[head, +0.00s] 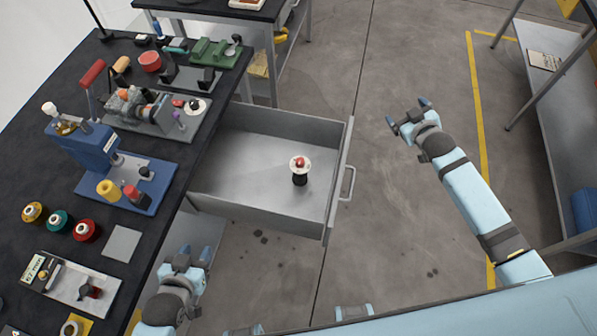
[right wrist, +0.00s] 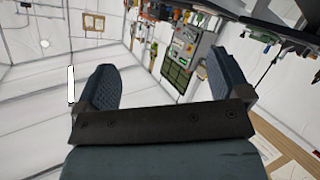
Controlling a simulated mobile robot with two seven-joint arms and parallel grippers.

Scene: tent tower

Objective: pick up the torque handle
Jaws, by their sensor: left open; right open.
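A small upright piece with a black body, white disc and red top (head: 300,169) stands in the open drawer (head: 255,175); it may be the torque handle, but I cannot tell for sure. My left gripper (head: 194,254) is open and empty, low in the head view, beside the bench and in front of the drawer. My right gripper (head: 408,112) is open and empty over the floor, right of the drawer. In the right wrist view, nothing lies between its two dark fingers (right wrist: 158,85); no drawer shows there.
The black bench (head: 70,170) on the left carries a blue press (head: 90,150), a grey machine, a green fixture (head: 210,52) and several coloured spools. The drawer front with its handle (head: 347,184) juts into the aisle. Shelving (head: 560,90) stands at right; the floor between is clear.

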